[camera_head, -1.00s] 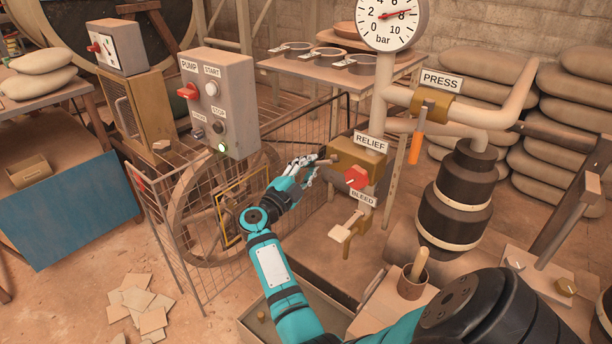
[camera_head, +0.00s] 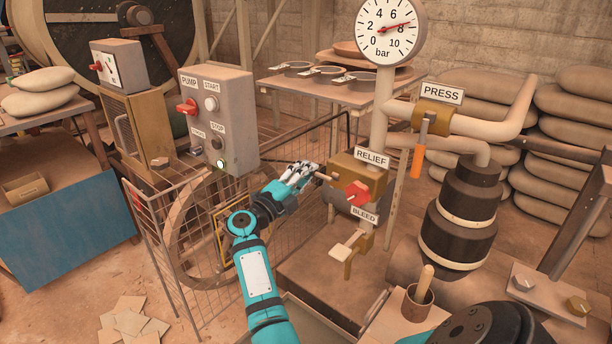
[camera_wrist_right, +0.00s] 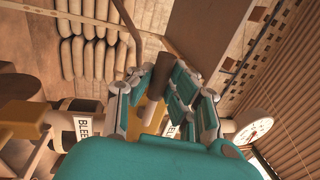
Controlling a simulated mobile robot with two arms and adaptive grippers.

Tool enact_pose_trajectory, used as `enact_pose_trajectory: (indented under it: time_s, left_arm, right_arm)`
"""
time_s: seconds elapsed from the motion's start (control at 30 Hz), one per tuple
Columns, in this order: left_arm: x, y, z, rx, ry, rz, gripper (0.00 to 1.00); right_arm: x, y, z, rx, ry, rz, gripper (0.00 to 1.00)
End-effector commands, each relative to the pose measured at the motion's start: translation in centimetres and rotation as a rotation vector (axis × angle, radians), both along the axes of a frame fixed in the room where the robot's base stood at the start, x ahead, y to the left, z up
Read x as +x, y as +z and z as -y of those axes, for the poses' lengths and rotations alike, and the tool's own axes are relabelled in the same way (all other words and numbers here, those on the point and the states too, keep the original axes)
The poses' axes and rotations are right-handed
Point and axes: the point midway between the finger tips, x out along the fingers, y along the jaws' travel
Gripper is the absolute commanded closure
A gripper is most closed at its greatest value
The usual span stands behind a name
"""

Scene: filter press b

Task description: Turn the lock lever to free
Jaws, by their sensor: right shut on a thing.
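My right gripper (camera_head: 304,174) is at the left end of the brass relief block (camera_head: 352,181), under the RELIEF label. Its fingers are shut around a short lever (camera_head: 325,177) that sticks out leftward from the block. In the right wrist view the lever's brown cylindrical grip (camera_wrist_right: 158,78) stands between the fingers, which partly hide it. No label naming this lever as the lock lever can be read. A red knob (camera_head: 357,193) sits on the front of the block, right of the gripper. My left gripper is out of view.
The BLEED tap (camera_head: 345,251) hangs below the block. The pressure gauge (camera_head: 391,31) above reads about 8 bar. A pump control box (camera_head: 218,118) and wire fence (camera_head: 170,262) stand left. The PRESS valve's orange handle (camera_head: 418,160) hangs at right.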

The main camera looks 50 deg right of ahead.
Motion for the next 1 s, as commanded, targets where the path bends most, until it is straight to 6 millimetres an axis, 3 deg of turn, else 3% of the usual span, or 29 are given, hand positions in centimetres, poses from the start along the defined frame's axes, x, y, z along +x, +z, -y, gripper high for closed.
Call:
enact_pose_trajectory:
  time_s: [0.27,0.3,0.5,0.8,1.0]
  left_arm:
    - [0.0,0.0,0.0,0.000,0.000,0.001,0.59]
    - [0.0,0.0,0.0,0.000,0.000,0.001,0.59]
    - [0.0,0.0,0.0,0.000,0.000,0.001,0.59]
    - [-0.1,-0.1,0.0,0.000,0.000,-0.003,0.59]
    - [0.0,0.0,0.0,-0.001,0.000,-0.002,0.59]
  right_arm:
    - [0.0,-0.1,-0.1,0.006,0.000,0.006,1.00]
    - [0.0,-0.1,-0.1,0.006,0.000,0.006,0.83]
    - [0.0,-0.1,0.0,0.003,0.000,0.004,0.59]
    - [0.0,0.3,0.0,0.001,0.000,0.004,0.59]
    - [0.0,3.4,-0.1,0.002,0.000,0.010,0.59]
